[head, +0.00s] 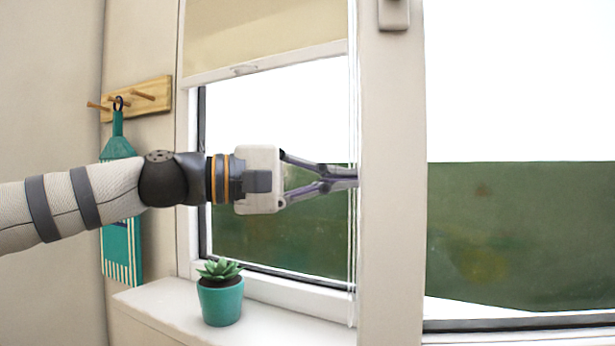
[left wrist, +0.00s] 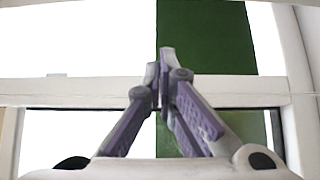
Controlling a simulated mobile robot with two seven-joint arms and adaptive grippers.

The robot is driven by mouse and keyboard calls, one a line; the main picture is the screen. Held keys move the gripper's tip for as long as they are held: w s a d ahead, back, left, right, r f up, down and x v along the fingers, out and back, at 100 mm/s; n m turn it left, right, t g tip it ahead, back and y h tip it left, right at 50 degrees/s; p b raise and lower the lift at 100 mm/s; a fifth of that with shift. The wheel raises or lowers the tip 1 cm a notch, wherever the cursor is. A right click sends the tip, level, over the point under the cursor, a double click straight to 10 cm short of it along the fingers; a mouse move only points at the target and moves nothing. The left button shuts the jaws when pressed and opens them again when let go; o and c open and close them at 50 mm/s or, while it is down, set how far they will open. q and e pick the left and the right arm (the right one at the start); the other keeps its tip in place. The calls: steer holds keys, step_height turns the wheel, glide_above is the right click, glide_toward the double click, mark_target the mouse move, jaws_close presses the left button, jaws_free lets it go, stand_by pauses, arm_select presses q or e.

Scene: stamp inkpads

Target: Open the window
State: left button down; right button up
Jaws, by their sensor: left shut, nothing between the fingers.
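The window has a left pane (head: 275,215) in a white frame and a wide right pane (head: 520,230), with a broad beige post (head: 392,190) between them. A handle (head: 393,14) sits on the post at the top edge of the head view, partly cut off. My left gripper (head: 352,177) is shut and empty, its fingertips at the left edge of the post. I cannot tell whether they touch it. In the left wrist view the shut fingers (left wrist: 165,62) point at a pale frame bar (left wrist: 80,92). My right gripper is out of view.
A roller blind (head: 265,35) covers the top of the left pane, with thin cords (head: 353,260) hanging beside the post. A succulent in a teal pot (head: 220,300) stands on the sill (head: 285,325).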

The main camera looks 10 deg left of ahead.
arm_select(q)
steer(key=s+d, duration=0.1)
steer(key=s+d+p, duration=0.1)
steer(key=s, duration=0.1)
steer(key=shift+d, duration=0.1)
steer(key=shift+s, duration=0.15)
stand_by(0.4)
